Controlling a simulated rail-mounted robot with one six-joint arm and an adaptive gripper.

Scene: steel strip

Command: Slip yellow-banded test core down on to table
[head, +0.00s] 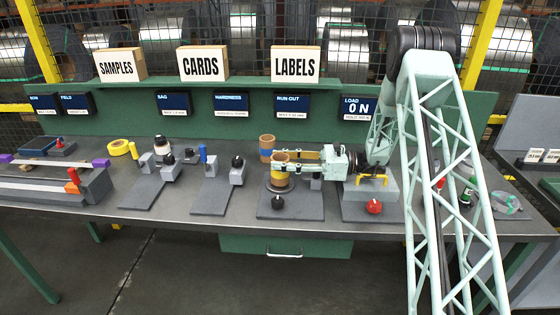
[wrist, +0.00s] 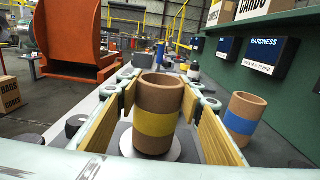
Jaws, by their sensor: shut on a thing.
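The yellow-banded test core (head: 279,182) is a brown hollow tube standing upright at the run-out fixture (head: 290,208). In the wrist view the core (wrist: 156,144) stands between my two finger pads, over a pale round plate (wrist: 126,143). I cannot tell whether its base touches the plate. My gripper (head: 281,166) reaches in from the right and is shut on the core; its yellow ribbed pads flank the tube in the wrist view (wrist: 159,100). The core's far side is hidden. The table (head: 240,226) is dark grey.
A blue-banded core (head: 266,143) stands just behind, and right of the held core in the wrist view (wrist: 240,120). The hardness fixture (head: 213,195) is to the left, the load fixture with a red knob (head: 374,206) to the right. Bare table lies along the front edge.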

